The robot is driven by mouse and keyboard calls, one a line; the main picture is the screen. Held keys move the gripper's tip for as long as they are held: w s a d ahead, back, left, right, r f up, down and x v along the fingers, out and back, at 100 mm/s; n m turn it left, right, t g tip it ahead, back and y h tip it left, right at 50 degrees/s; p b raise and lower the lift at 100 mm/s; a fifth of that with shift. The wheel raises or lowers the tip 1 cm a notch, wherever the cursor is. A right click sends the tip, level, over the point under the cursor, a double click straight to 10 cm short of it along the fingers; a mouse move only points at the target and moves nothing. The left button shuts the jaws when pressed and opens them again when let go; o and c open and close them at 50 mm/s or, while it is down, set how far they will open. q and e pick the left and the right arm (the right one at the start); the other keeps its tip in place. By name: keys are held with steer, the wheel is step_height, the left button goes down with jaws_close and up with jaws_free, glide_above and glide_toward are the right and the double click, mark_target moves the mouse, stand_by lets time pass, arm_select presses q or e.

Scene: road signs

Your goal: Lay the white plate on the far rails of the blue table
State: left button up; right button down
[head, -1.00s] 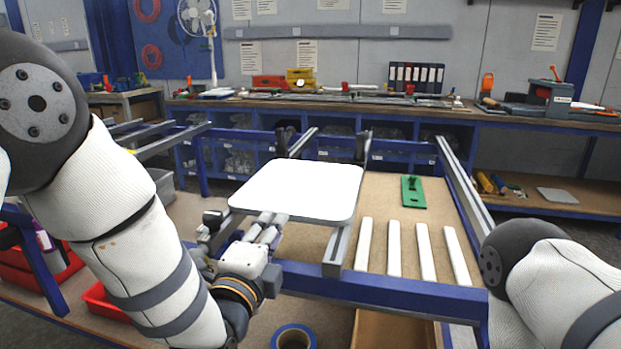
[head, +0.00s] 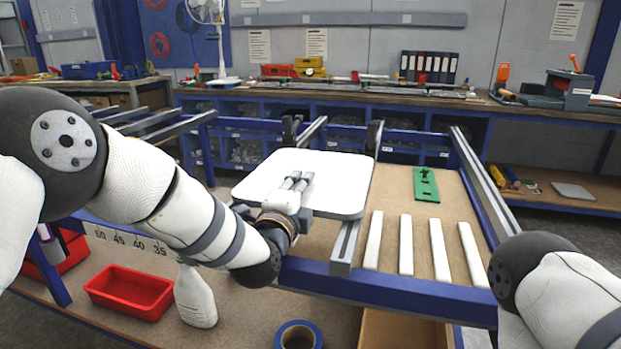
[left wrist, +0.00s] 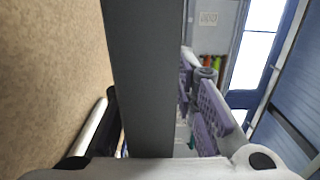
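The white plate (head: 340,175), a flat square with rounded corners, lies level over the grey rails (head: 344,247) of the blue table (head: 390,290). It covers the middle of these rails, and its contact with them is hidden. My left gripper (head: 294,181) appears over the plate's near part, its fingers pointing away from me. I cannot tell whether it touches the plate or how far its fingers are apart. The left wrist view shows a grey bar (left wrist: 145,75) and a purple mesh part (left wrist: 212,110). My right gripper is out of view; only its arm shows.
A green piece (head: 426,184) and several white strips (head: 405,245) lie on the board right of the plate. Dark uprights (head: 375,138) stand behind the plate. A red bin (head: 130,291), white bottle (head: 194,296) and blue tape roll (head: 298,335) sit low in front.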

arm_select(q)
steer(key=shift+r, duration=0.2)
jaws_close()
steer(key=shift+r, duration=0.15)
